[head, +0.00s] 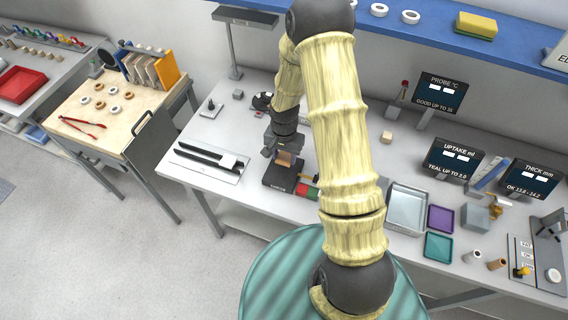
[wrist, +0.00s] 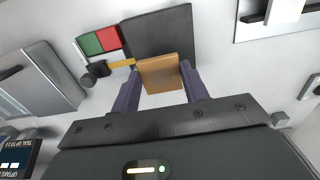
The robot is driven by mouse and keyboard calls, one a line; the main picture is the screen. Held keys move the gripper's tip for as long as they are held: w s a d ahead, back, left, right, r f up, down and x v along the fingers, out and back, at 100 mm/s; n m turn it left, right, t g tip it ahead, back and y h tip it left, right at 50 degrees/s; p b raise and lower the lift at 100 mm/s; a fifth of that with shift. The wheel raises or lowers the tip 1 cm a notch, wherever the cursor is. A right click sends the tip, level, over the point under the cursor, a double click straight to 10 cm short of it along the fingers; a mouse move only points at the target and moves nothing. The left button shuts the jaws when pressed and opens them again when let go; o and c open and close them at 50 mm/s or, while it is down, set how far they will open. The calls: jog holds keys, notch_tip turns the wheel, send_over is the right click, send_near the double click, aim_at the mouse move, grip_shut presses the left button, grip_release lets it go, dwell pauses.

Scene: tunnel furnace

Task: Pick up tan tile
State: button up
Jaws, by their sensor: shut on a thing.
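The tan tile (wrist: 160,73) is a small, square, orange-tan piece in the wrist view. My gripper (wrist: 158,82) is shut on it, with one dark purple finger at each side edge. The tile also shows in the head view (head: 284,159) as a small tan patch below my wrist. Behind it is a flat black device (head: 281,176) on the table, which also shows in the wrist view (wrist: 158,30). I cannot tell whether the tile touches this device or is held just above it.
Green and red blocks (wrist: 100,41) lie beside the black device. A grey metal tray (head: 406,207), a purple tray (head: 440,219) and a teal tray (head: 438,247) stand to the right. A black-railed fixture (head: 208,160) lies to the left. Display screens (head: 440,93) stand at the back.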

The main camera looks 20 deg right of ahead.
aim_at(284, 159)
jog(key=shift+r+b, duration=0.35)
jog(key=shift+r, duration=1.45)
